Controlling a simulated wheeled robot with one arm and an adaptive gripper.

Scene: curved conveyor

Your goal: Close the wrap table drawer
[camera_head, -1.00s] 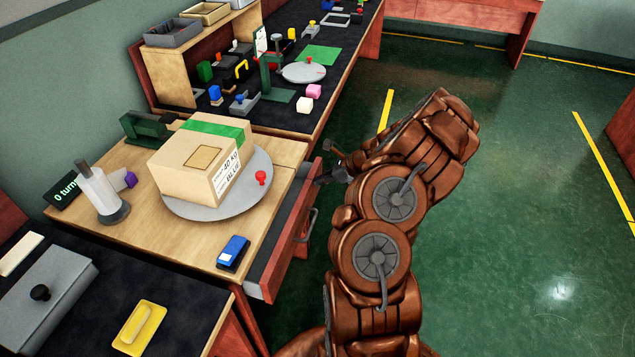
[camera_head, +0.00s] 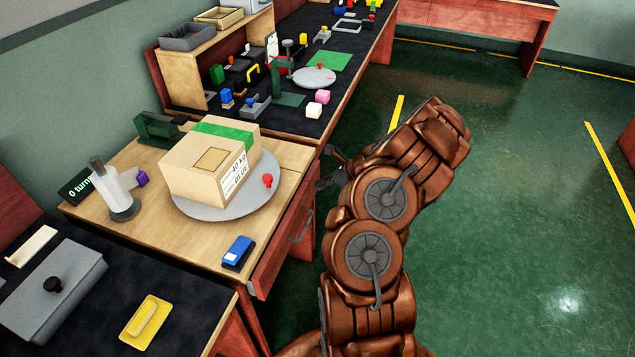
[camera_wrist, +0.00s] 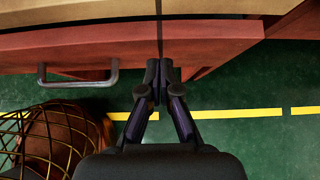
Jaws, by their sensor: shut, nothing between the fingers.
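The wrap table drawer (camera_head: 283,243) is under the wooden wrap table (camera_head: 152,222). Its red front sits close beneath the tabletop edge, and no open interior shows. I cannot tell whether it is fully flush. Its grey handle (camera_head: 302,226) shows in the head view and also in the wrist view (camera_wrist: 78,80). My gripper (camera_head: 326,172) is at the far end of the drawer front. In the wrist view my gripper (camera_wrist: 160,70) has its fingers together and empty, at the red front (camera_wrist: 90,46) right of the handle. Actual contact is unclear.
A cardboard box (camera_head: 210,165) stands on a round grey turntable (camera_head: 215,211) on the wrap table. A blue item (camera_head: 238,252) lies near the table's front edge. A black-topped bench (camera_head: 290,118) adjoins beyond. The green floor (camera_head: 510,220) to the right is clear.

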